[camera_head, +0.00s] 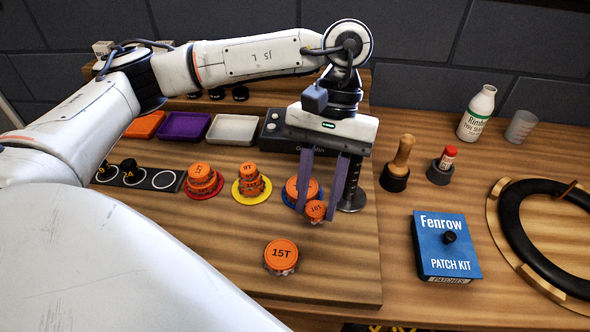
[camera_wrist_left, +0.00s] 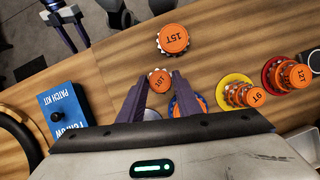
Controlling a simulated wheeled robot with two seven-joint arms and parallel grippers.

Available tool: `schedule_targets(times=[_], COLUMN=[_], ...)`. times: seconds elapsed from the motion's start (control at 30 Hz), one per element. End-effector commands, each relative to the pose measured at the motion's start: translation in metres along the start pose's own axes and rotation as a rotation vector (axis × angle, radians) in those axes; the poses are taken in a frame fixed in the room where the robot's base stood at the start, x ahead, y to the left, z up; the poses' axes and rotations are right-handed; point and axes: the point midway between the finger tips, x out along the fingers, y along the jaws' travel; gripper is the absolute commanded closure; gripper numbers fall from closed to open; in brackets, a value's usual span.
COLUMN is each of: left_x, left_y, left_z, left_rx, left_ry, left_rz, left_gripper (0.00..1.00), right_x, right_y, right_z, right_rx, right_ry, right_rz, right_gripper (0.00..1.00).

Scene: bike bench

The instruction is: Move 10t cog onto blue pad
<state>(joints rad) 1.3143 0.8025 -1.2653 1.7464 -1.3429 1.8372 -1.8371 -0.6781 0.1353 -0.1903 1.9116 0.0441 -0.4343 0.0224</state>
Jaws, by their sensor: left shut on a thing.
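My left gripper (camera_head: 317,213) is shut on the small orange 10T cog (camera_head: 315,210). In the left wrist view the cog (camera_wrist_left: 160,80) sits between the fingertips (camera_wrist_left: 158,84). The blue pad (camera_head: 290,201) lies just behind the held cog, with a larger orange cog (camera_head: 300,185) on it. The fingers partly hide the pad and that cog. In the left wrist view the blue pad (camera_wrist_left: 204,102) shows beside one finger. My right gripper (camera_wrist_left: 81,48) shows at the upper left of the left wrist view, its two fingers apart and empty.
A 15T cog (camera_head: 281,256) stands on the bench in front. The yellow pad (camera_head: 238,194) and red pad (camera_head: 190,190) hold stacked cogs to the left. A blue patch kit (camera_head: 445,250) and a wooden-handled tool (camera_head: 401,160) stand to the right.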

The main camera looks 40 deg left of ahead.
Motion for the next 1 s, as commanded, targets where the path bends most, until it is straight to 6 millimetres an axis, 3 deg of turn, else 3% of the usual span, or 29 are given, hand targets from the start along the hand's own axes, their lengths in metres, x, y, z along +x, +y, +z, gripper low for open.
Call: schedule_targets(times=[0.3, 0.6, 0.87, 1.0], left_x=[-0.035, -0.076, -0.098, -0.089], left_y=[-0.011, -0.034, -0.050, -0.053], left_z=[-0.009, -0.019, -0.022, -0.027], left_rx=[-0.883, -1.622, -1.971, -2.028], left_ry=[0.000, 0.006, 0.003, 0.002], left_rz=[0.370, 0.680, 0.824, 0.839], left_gripper=[0.91, 0.91, 0.91, 0.91], right_x=[0.000, 0.002, 0.003, 0.004], right_y=[-0.001, -0.001, -0.001, 0.000], right_z=[0.011, 0.013, 0.012, 0.011], right_rx=[0.003, 0.002, 0.002, 0.001], right_ry=[-0.017, -0.017, -0.015, -0.012], right_rz=[-0.002, -0.002, -0.002, -0.001], right_gripper=[0.47, 0.47, 0.47, 0.47])
